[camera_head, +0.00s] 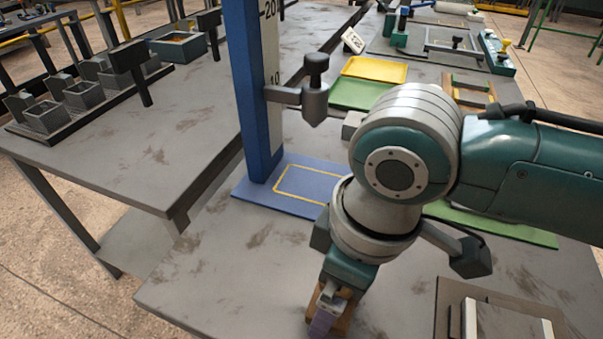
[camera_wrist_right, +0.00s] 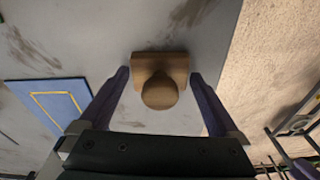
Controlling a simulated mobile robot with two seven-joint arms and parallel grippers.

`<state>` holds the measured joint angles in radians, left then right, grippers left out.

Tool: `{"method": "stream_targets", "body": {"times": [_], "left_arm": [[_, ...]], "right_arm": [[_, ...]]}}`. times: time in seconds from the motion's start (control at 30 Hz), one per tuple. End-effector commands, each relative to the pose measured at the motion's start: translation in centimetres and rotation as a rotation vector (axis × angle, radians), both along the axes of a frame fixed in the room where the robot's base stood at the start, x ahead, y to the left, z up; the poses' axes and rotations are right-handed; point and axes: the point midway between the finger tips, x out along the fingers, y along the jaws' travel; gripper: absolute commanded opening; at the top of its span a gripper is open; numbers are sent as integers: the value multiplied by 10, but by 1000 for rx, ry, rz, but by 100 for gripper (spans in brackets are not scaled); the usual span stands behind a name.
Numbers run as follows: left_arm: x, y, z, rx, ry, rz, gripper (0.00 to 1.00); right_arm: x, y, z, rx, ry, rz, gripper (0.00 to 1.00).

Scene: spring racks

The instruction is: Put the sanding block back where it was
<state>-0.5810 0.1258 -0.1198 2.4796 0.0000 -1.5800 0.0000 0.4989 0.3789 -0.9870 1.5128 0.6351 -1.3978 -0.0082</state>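The sanding block (camera_wrist_right: 160,63) is wooden, with a flat base and a round knob on top. In the right wrist view it lies on the grey table between the two purple fingers of my right gripper (camera_wrist_right: 159,76). The fingers are spread, with a narrow gap visible on each side of the block. In the head view my right gripper (camera_head: 328,309) points down near the table's front edge and mostly hides the block. A blue board (camera_head: 257,193) bears a yellow rectangle outline, empty where visible; it also shows in the wrist view (camera_wrist_right: 22,92). My left gripper is not in view.
A tall blue post with a scale (camera_head: 241,90) rises from the blue board, carrying a dark clamp (camera_head: 315,95). Green (camera_head: 360,95) and yellow (camera_head: 375,69) trays lie behind. A framed panel (camera_head: 500,325) is at the front right. The table's front left is bare.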

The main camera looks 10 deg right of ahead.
Motion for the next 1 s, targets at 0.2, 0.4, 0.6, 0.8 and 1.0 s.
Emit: {"method": "stream_targets", "body": {"times": [0.2,0.4,0.6,0.8,1.0], "left_arm": [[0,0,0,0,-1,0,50],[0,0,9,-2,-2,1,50],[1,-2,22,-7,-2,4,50],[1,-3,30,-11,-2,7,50],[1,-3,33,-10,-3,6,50]], "right_arm": [[0,0,1,0,0,0,100],[0,-1,21,3,-3,0,100],[-3,-6,67,2,-3,1,100],[-5,-10,105,2,-3,1,100],[-7,-11,122,1,0,-1,100]]}}
